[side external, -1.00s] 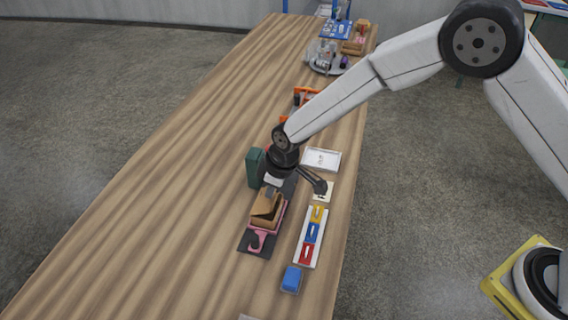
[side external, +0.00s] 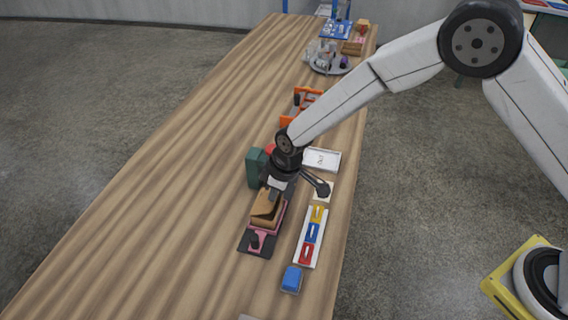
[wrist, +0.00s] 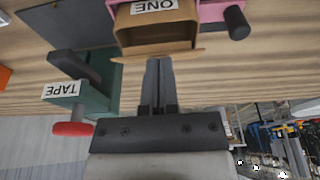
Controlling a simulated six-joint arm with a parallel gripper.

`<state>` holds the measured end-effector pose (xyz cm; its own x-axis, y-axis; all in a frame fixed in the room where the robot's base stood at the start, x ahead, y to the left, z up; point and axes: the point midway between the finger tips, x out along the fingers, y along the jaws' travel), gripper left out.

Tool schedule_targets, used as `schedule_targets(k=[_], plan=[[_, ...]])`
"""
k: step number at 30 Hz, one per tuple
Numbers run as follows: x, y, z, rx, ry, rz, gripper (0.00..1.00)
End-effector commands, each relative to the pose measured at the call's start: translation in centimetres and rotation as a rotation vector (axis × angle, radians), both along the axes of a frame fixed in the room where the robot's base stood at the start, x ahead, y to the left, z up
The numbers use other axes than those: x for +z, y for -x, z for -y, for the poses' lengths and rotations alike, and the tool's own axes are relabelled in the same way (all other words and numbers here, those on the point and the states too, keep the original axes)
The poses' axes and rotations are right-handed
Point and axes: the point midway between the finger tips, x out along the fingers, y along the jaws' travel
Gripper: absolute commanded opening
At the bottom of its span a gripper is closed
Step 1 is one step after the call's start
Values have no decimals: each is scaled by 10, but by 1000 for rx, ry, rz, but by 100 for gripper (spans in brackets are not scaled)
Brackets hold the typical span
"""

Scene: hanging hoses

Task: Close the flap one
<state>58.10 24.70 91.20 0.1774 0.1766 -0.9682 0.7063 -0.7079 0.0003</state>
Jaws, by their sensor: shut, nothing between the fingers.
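A brown cardboard box (wrist: 158,28) labelled ONE shows in the wrist view, which is upside down. In the side view the box (side external: 264,213) sits in a pink holder (side external: 279,219) on a dark base. A light brown flap (wrist: 180,55) shows as a thin edge along the box's opening. My gripper (wrist: 161,60) is shut and empty, its fingertips at that flap edge. I cannot tell whether they touch it. In the side view my gripper (side external: 272,193) is just above the far end of the box.
A green tape holder (wrist: 92,98) with a TAPE label and red knob (wrist: 72,129) stands close beside my gripper. A black knob (wrist: 237,22) sticks out of the pink holder. A white rack of coloured pieces (side external: 311,237) lies to the right. The table's left side is clear.

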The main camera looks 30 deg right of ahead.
Motion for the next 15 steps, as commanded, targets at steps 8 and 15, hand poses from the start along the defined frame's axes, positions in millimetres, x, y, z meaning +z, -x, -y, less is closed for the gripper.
schedule_targets(k=[8, 15], plan=[[-3, 2, 2, 0, 0, 0, 0], [-9, 6, 7, -1, 1, -2, 0]])
